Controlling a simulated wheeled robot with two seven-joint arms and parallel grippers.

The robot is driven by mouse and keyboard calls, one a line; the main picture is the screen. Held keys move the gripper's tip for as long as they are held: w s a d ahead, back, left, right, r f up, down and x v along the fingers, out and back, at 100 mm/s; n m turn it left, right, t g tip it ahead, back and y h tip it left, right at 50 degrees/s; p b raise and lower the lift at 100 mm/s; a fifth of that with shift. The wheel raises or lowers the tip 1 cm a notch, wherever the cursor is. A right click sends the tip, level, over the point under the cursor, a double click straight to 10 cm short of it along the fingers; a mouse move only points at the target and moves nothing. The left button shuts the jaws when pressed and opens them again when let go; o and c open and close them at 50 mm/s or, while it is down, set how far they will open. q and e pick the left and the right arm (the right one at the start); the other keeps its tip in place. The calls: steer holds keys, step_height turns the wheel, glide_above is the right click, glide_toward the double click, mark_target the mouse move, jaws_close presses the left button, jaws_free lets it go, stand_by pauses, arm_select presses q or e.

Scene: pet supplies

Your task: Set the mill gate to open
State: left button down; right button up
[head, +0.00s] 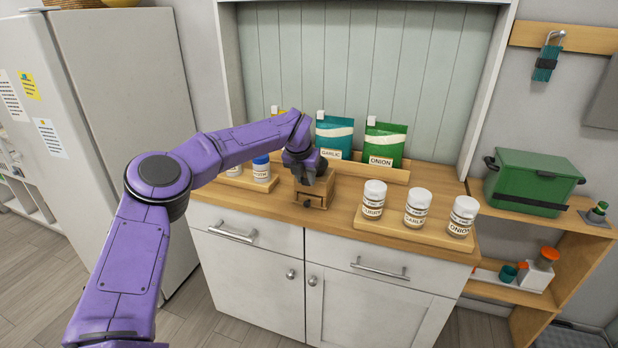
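A small wooden box, which looks like the mill (318,198), stands on the wooden counter in the middle of the head view. A small dark knob or catch shows low on its front; I cannot tell whether this is the gate or how it is set. My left gripper (306,168) points down at the top of the box and hides part of it. I cannot tell whether it touches the box or whether its fingers are open or shut. My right gripper is not in view.
Labelled white jars (417,207) stand on a wooden tray to the right, and more jars (261,170) stand left of the box. Seed-type packets (384,146) stand in a rack behind. A green lidded bin (530,180) sits on a shelf at the right.

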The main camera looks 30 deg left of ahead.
arm_select(q)
steer(key=shift+s+b, duration=0.4)
steer(key=shift+s, duration=0.3)
steer(key=c, duration=1.1)
jaws_free()
steer(key=shift+w+d, duration=0.1)
steer(key=shift+d, duration=0.1)
steer(key=shift+c, duration=0.2)
steer(key=o, duration=0.3)
steer(key=shift+a, duration=0.15)
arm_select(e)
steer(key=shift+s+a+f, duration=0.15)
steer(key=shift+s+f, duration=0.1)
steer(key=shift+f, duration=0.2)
